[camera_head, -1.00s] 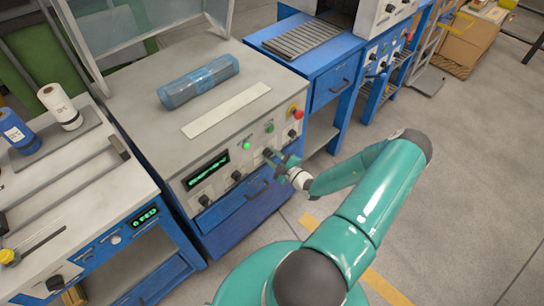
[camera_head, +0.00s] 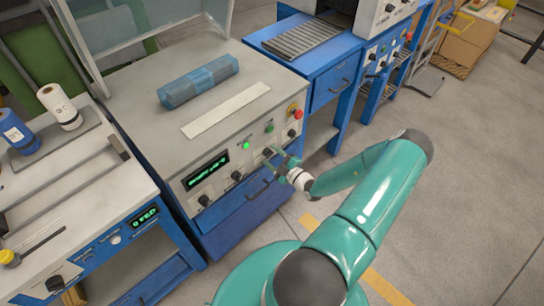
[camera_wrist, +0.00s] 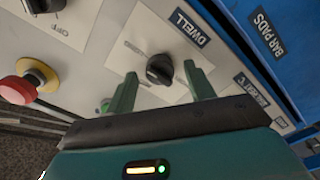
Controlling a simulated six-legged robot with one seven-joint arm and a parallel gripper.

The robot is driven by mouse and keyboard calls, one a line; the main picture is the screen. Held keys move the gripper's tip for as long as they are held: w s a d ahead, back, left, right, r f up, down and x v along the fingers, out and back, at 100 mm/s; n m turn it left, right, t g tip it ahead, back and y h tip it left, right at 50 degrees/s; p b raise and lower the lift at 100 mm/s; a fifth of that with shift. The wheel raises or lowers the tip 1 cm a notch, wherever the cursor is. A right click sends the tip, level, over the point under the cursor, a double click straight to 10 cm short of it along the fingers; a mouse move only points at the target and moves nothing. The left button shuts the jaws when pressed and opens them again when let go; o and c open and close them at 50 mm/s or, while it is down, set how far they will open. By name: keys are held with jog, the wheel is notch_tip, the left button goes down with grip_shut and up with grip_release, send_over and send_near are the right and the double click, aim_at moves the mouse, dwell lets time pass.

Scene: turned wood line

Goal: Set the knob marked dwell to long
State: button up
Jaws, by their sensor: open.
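The dwell knob (camera_wrist: 159,69) is black and round with a raised grip bar, on a pale plate with the black DWELL label (camera_wrist: 191,26) beside it. My gripper (camera_wrist: 160,72) is open, with one green finger on each side of the knob in the wrist view. I see gaps between the fingers and the knob, so it is not gripped. In the head view my gripper (camera_head: 279,158) is at the front panel of the grey-topped blue machine, partly covering the knob there.
The panel also bears a red button on yellow (camera_wrist: 18,88), another black knob (camera_wrist: 44,4) and a green light (camera_head: 246,146). A BAR PADS drawer (camera_wrist: 268,32) adjoins the panel. A blue wrapped bundle (camera_head: 198,82) lies on top. Open floor is at right.

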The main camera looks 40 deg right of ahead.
jog(key=s, duration=1.3)
jog(key=shift+s+d, duration=0.2)
jog(key=w+a+r+n+g+y, duration=0.35)
jog(key=a+r+n+g, duration=0.5)
jog(key=n, duration=0.75)
jog(key=w+a+r+n+g+y, duration=0.3)
jog(key=a+r+n+g+y, duration=0.45)
jog(key=r+n, duration=0.75)
jog(key=s+a+r+n+t+h, duration=0.1)
jog(key=s+a+r+n+h, duration=0.2)
jog(key=n, duration=0.7)
jog(key=s+a+r+n+t+h, duration=0.1)
jog(key=s+a+r+n+h, duration=0.2)
jog(key=a+r+n, duration=0.4)
jog(key=s+a+r+n+t+h, duration=0.1)
jog(key=s+a+r+n+h, duration=0.2)
jog(key=r+n, duration=0.7)
jog(key=a+n+h, duration=0.2)
jog(key=n, duration=0.1)
jog(key=shift+a+r+n+t+h, duration=0.2)
jog(key=shift+a+n+t+h, duration=0.05)
jog(key=shift+n+t+h, duration=0.05)
